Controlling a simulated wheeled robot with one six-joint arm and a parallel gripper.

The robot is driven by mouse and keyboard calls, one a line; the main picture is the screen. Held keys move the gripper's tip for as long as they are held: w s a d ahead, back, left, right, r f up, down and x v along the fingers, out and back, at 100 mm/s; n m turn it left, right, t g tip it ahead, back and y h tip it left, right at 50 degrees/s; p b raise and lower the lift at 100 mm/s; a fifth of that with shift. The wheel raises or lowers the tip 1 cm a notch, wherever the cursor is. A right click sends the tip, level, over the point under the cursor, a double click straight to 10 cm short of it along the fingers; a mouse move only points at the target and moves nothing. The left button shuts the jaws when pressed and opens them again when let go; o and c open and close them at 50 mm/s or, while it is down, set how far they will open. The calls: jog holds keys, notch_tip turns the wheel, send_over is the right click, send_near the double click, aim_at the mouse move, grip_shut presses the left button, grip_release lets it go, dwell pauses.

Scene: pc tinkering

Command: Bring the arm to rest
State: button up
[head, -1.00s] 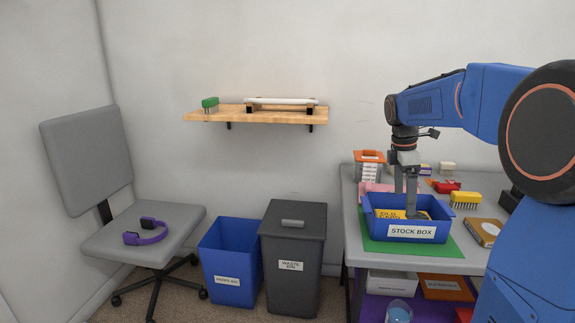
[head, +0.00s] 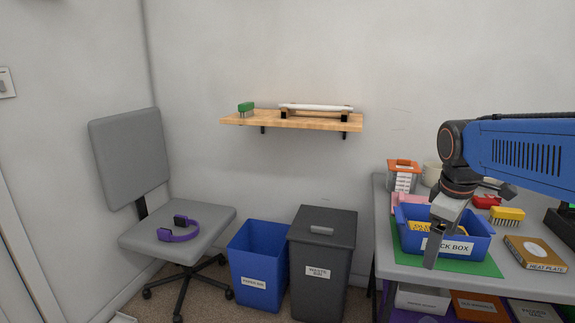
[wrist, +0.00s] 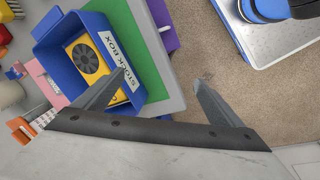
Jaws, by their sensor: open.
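My gripper (wrist: 162,92) is open and empty in the wrist view, its two dark fingers spread apart. In the head view my gripper (head: 432,246) hangs tilted in front of the blue stock box (head: 470,246), covering part of its label. In the wrist view the stock box (wrist: 134,72) is at upper left, with a yellow item with a round black fan (wrist: 88,58) lying in it. The box stands on a green mat (head: 487,266) on the grey table (head: 540,281).
A heat plate box (head: 535,253), a yellow brush (head: 507,215) and an orange-lidded container (head: 403,175) are on the table. A wall shelf (head: 290,121) hangs above.

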jog(key=s+a+f+m+t, duration=0.1)
jog(key=s+a+f+m, duration=0.1)
jog(key=s, duration=0.3)
jog(key=s+a+f+m+t, duration=0.1)
jog(key=s+a+f+m, duration=0.1)
jog(key=s+f+m, duration=0.1)
jog(key=s+a+f+m+y, duration=0.1)
jog(key=s+a+f+m, duration=0.1)
jog(key=s, duration=0.5)
notch_tip(320, 180, down, 2)
jog(key=shift+s+a+f+m+t, duration=0.2)
jog(key=shift+s+a+m+t, duration=0.2)
jog(key=shift+m, duration=0.3)
